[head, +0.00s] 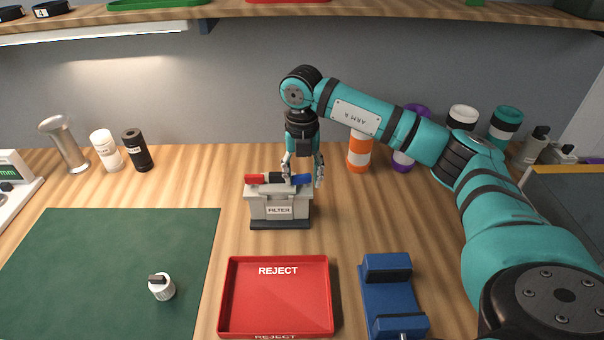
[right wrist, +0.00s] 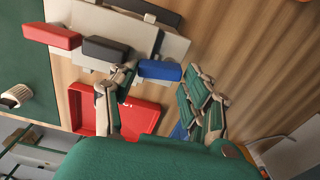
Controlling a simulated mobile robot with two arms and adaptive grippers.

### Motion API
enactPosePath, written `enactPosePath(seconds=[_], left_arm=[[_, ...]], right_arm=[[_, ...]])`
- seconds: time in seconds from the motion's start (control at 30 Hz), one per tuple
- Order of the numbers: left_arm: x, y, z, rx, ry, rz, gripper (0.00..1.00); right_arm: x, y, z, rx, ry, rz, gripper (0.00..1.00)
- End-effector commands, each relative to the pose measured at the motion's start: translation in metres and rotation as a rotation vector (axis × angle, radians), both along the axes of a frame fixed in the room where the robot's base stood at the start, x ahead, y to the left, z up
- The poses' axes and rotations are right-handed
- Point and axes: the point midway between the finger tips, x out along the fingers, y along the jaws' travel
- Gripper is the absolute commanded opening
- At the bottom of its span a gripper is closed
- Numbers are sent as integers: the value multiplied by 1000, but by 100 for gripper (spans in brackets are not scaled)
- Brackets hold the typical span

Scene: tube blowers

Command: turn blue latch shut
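The grey FILTER box (head: 279,208) stands on the table near the middle, with a red latch (head: 255,178), a black part (head: 276,177) and the blue latch (head: 301,180) in a row on top. The blue latch sticks out towards the right end. My right gripper (head: 305,170) points down over the box's right end, fingers spread. In the right wrist view the blue latch (right wrist: 160,70) lies between the lines of the two open fingers, near the left fingertip; whether that finger touches it I cannot tell. My left gripper is out of view.
A red REJECT tray (head: 323,300) and a blue fixture (head: 388,290) stand in front of the box. A green mat (head: 100,270) with a white knob (head: 162,290) lies to the left. Orange-white (head: 360,155) and purple-white containers stand behind my right arm.

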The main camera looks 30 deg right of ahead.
Motion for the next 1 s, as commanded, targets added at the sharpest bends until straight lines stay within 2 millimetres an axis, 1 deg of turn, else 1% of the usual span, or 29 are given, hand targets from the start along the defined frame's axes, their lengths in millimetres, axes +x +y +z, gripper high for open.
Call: enactPosePath(seconds=[0.03,0.07,0.33,0.47,0.57,0.8,1.0], left_arm=[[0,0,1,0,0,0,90],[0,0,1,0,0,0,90],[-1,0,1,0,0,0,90],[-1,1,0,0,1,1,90],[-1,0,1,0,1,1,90],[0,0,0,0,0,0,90],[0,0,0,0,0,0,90]], right_arm=[[8,-4,8,-1,-33,-19,64],[7,-4,8,-1,-33,-19,67],[8,-3,8,0,-33,-17,67],[7,-3,13,0,-33,-16,67],[6,-3,24,1,-34,-15,67],[0,-1,60,0,-18,-7,67],[-3,-1,78,0,-9,-3,67]])
